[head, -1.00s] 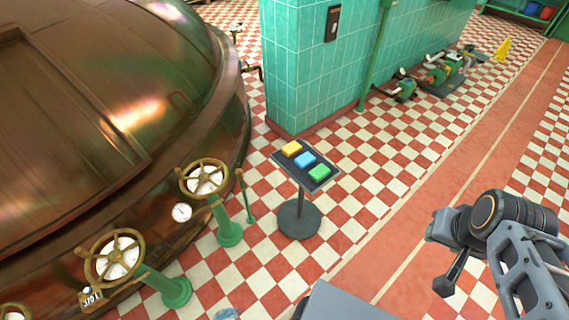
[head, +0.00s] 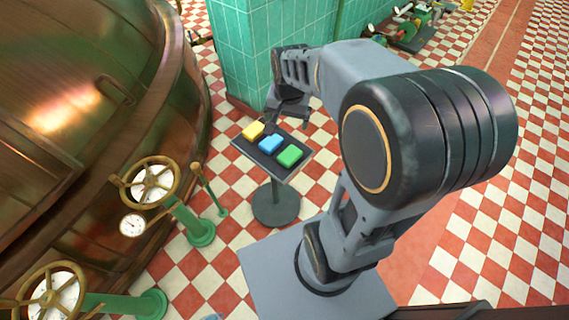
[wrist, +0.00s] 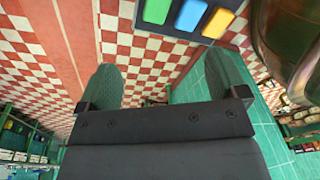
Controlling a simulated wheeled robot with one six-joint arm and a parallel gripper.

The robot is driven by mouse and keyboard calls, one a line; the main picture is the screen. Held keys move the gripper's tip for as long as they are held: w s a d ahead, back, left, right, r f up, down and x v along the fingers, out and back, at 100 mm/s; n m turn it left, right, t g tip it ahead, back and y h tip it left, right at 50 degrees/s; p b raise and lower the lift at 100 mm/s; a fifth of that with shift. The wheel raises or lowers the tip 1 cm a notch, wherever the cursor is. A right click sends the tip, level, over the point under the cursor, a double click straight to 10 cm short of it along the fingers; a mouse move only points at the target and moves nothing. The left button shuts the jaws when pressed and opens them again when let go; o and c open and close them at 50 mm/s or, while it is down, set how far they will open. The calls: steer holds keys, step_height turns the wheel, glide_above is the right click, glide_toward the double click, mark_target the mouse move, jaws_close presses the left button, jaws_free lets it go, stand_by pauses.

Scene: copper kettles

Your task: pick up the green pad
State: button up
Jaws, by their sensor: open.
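The green pad (head: 289,155) lies at the right end of a row on a dark tray stand (head: 243,150). A blue pad (head: 270,143) is in the middle and a yellow pad (head: 253,131) at the left end. My gripper (head: 284,120) is open and empty, near the far edge of the stand and apart from the green pad. In the wrist view the green pad (wrist: 156,10) is at the top edge, partly cut off, beyond my open fingers (wrist: 167,75).
A large copper kettle (head: 70,100) with brass handwheels (head: 151,183) on green posts stands at the left. A green-tiled pillar (head: 233,60) rises just behind the stand. Checkered floor is open to the right.

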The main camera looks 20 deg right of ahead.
steer(key=shift+o, duration=0.3)
steer(key=w+d+f+m+b, duration=0.2)
steer(key=f, duration=0.4)
steer(key=w+d+f+m+g+b, duration=0.1)
steer(key=w+f+m+b, duration=0.1)
steer(key=f, duration=0.5)
steer(key=shift+w+d+m+b, duration=0.4)
steer(key=shift+w+b, duration=0.15)
steer(key=shift+w, duration=0.15)
steer(key=b, duration=0.2)
glide_above(290, 154)
steer(key=shift+m+g, duration=0.3)
steer(key=shift+m, duration=0.1)
steer(key=f, duration=0.8)
steer(key=shift+s+f, duration=0.2)
steer(key=shift+f, duration=0.05)
steer(key=shift+w+f+b, duration=0.2)
steer(key=shift+f+b, duration=0.65)
steer(key=shift+f, duration=2.3)
steer(key=shift+c, duration=0.2)
steer(key=c, duration=1)
steer(key=shift+r, duration=0.2)
